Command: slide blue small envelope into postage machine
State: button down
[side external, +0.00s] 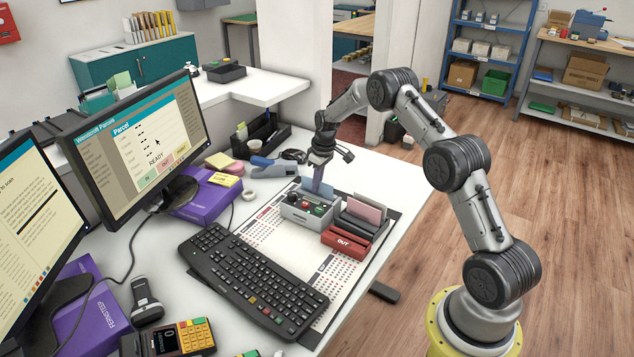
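The small blue envelope (310,187) stands upright at the back of a grey box with buttons and a red knob, which looks like the postage machine (297,213). Its lower edge is hidden by the machine, so I cannot tell how deep it sits in a slot. My gripper (319,188) points straight down right at the envelope, above the machine. The fingers are small here and overlap the envelope; whether they are shut on it cannot be told.
A red tray marked OUT (345,243) and a dark rack holding a pink envelope (364,211) stand close on the right. A black keyboard (252,280) lies in front, on a printed mat (262,232). A tape dispenser (271,170) and black organiser (262,135) are behind.

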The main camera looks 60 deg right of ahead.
jog(key=c, duration=1)
grip_release()
jog(key=r, duration=0.4)
jog(key=s+r, duration=0.1)
jog(key=r, duration=0.4)
jog(key=s+r, duration=0.1)
jog(key=r, duration=0.3)
jog(key=shift+r, duration=0.3)
